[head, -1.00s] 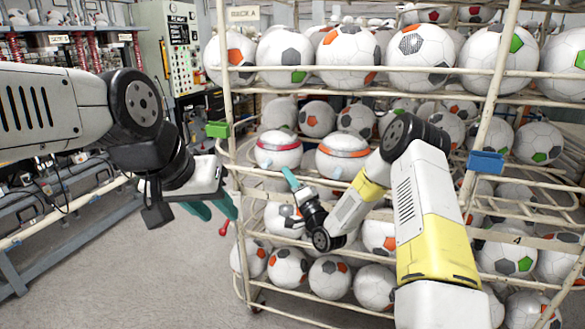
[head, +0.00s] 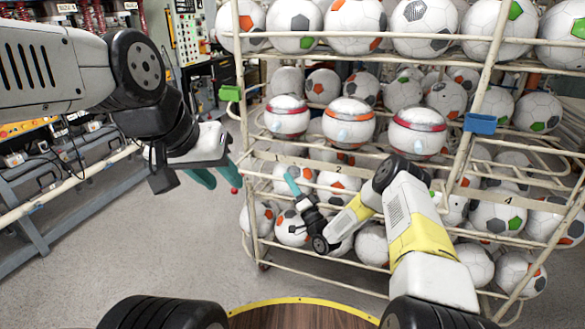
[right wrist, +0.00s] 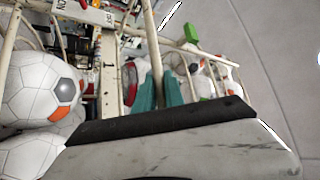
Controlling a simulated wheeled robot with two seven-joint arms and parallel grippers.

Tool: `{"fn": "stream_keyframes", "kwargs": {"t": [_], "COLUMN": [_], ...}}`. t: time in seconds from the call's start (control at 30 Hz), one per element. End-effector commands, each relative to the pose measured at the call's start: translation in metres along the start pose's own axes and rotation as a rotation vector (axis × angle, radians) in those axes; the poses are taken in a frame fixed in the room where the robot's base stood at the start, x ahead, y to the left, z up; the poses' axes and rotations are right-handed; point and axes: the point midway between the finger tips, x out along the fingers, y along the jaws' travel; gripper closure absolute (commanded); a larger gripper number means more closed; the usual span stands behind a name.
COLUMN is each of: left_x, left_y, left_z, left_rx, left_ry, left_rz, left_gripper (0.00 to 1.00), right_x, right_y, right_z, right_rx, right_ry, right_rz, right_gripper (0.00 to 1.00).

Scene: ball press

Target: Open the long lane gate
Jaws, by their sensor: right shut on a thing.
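The rack of white rails (head: 480,100) holds a lane with three banded balls, a red-banded ball (head: 287,117), an orange-banded ball (head: 349,122) and another red-banded ball (head: 418,132). My right gripper (head: 292,184) is below the first banded ball at the rack's front. In the right wrist view its teal fingers (right wrist: 159,92) are shut around a thin pale bar (right wrist: 151,40); whether that bar is the long lane gate I cannot tell. My left gripper (head: 216,174) hangs left of the rack, teal fingers apart and empty.
A green tag (head: 230,93) is on the rack's left post, and a blue tag (head: 480,123) is on the right post. Soccer balls fill the shelves above and below. A control panel stands behind.

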Motion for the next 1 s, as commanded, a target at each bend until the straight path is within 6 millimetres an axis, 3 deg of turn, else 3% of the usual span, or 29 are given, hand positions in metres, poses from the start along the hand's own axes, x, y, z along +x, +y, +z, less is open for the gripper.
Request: {"fn": "stream_keyframes", "kwargs": {"t": [0.4,0.97,1.0], "left_x": [0.0,0.0,0.0], "left_y": [0.0,0.0,0.0], "left_z": [0.0,0.0,0.0], "left_rx": [0.0,0.0,0.0], "left_ry": [0.0,0.0,0.0], "left_rz": [0.0,0.0,0.0], "left_gripper": [0.64,0.64,0.64], "right_x": [-0.011,-0.012,-0.012], "right_y": [0.029,0.032,0.032], "right_z": [0.015,0.015,0.015], "right_rx": [-0.071,-0.09,-0.09], "right_ry": [-0.003,-0.002,-0.002], "right_rz": [-0.075,-0.095,-0.095], "right_gripper": [1.0,1.0,0.78]}}
